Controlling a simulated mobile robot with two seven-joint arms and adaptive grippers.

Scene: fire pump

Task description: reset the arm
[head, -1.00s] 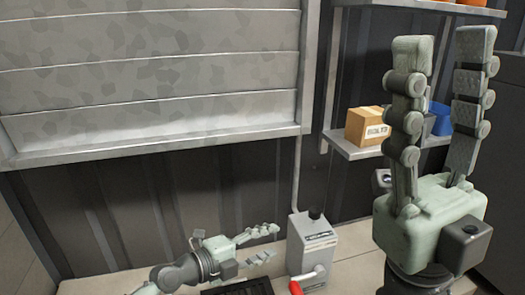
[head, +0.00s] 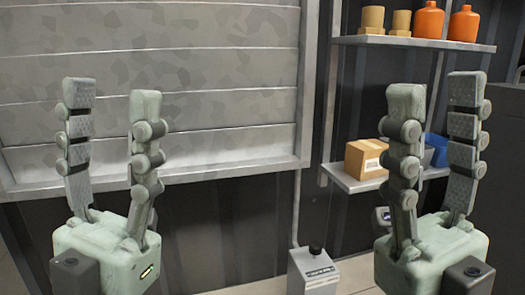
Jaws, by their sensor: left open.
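My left gripper (head: 112,120) stands upright at the left of the head view, fingers pointing up. Its two fingers are apart with nothing between them. My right gripper (head: 436,112) stands upright at the right, its fingers also spread apart and empty. A grey box with a black knob on top, the fire pump unit (head: 313,272), sits low between the two grippers. Its lower part is cut off by the bottom edge, and no red handle shows now. Neither gripper touches it.
A grey panelled shutter (head: 220,80) fills the back wall. At right, a shelf (head: 345,180) holds a cardboard box (head: 362,160) and a blue container (head: 437,150), partly behind my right gripper. An upper shelf (head: 400,41) holds orange bottles (head: 429,21) and tan jars (head: 372,19).

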